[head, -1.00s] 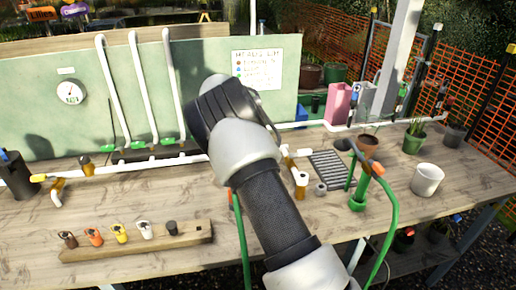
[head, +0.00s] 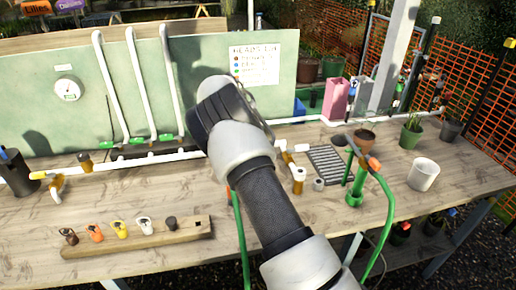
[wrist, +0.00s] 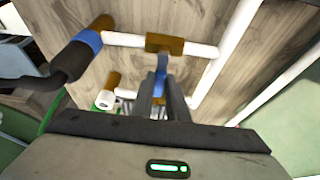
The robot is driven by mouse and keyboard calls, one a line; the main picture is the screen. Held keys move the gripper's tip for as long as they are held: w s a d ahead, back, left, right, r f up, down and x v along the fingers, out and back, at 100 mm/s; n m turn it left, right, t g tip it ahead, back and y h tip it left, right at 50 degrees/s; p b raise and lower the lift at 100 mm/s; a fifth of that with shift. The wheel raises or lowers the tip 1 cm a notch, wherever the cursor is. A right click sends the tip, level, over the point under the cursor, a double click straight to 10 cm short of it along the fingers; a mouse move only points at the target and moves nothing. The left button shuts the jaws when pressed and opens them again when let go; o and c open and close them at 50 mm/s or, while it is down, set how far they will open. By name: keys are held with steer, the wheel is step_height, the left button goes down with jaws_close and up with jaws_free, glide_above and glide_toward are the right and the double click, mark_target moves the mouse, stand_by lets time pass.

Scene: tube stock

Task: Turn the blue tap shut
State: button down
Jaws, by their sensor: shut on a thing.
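In the wrist view, the blue tap's handle (wrist: 162,61) shows between the two grey fingers of my gripper (wrist: 160,84), which are shut on it. The handle joins a brass tap body (wrist: 165,43) on a white pipe (wrist: 198,49). In the picture the handle points down from the body, across the line of the pipe. The fingers cover part of the handle. In the head view my arm hides the blue tap and my gripper.
In the wrist view, a blue-collared fitting (wrist: 88,41) with a black hose is at left. A green standpipe (head: 356,190) and a white pot (head: 423,174) stand right of my arm.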

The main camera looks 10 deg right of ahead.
steer(key=c, duration=1.7)
jaws_free()
steer(key=p+v, duration=0.1)
steer(key=v, duration=1.6)
steer(key=shift+a+r+p, duration=0.15)
steer(key=shift+p, duration=0.2)
